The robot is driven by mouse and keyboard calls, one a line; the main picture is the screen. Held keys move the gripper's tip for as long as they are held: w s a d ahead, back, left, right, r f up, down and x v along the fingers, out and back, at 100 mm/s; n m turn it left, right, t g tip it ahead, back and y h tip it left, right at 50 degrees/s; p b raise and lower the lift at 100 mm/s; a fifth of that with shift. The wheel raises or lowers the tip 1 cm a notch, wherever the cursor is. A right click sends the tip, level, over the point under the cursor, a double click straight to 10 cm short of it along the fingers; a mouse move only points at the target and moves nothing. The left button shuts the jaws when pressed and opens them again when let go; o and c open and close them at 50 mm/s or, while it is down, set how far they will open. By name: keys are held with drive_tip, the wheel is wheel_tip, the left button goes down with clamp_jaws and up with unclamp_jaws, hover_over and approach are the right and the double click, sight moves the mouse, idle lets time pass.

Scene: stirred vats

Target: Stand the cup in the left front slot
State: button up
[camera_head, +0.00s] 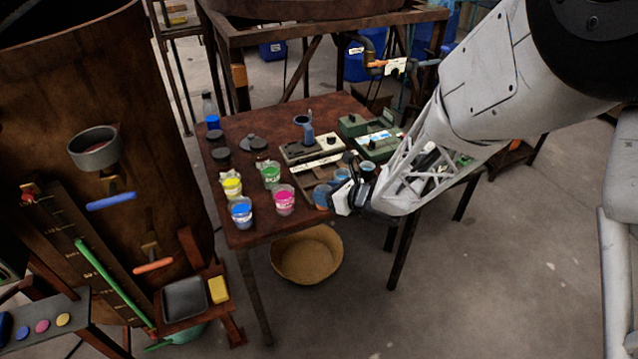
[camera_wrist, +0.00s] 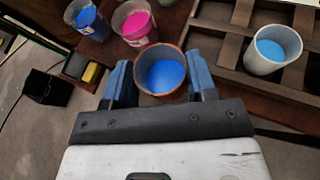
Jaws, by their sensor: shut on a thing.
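My gripper (camera_head: 343,194) is shut on a cup with a reddish-brown rim and blue contents (camera_wrist: 163,72). Its two blue fingers (camera_wrist: 161,80) press on opposite sides of the cup in the wrist view. The held cup also shows in the head view (camera_head: 322,196), close to the front edge of the table. A brown slotted rack (camera_wrist: 216,48) lies to the right in the wrist view. My gripper partly hides the rack in the head view.
Cups of yellow (camera_head: 232,186), green (camera_head: 270,176), blue (camera_head: 241,212) and pink (camera_head: 285,202) stand left of the rack on the brown table (camera_head: 255,234). Green boxes (camera_head: 378,143) stand behind. A round basket (camera_head: 307,256) is on the floor below the table's front edge.

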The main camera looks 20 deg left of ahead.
drive_tip(key=shift+w+a+f, duration=0.1)
drive_tip(key=shift+w+a, duration=0.65)
drive_tip(key=shift+w, duration=0.35)
drive_tip(key=shift+w+a+f, duration=0.15)
drive_tip(key=shift+w+a, duration=0.55)
drive_tip(key=shift+w, duration=0.35)
drive_tip(key=shift+w+a+f, duration=0.1)
drive_tip(key=shift+w+a, duration=0.65)
drive_tip(key=shift+w, duration=0.35)
drive_tip(key=shift+w+a+f, duration=0.1)
drive_tip(key=shift+w+a, duration=0.1)
drive_tip(key=shift+w+f, duration=0.15)
drive_tip(key=shift+f, duration=1.55)
drive_tip(key=shift+f, duration=0.2)
drive_tip(key=o, duration=0.9)
drive_tip(key=shift+r, duration=0.15)
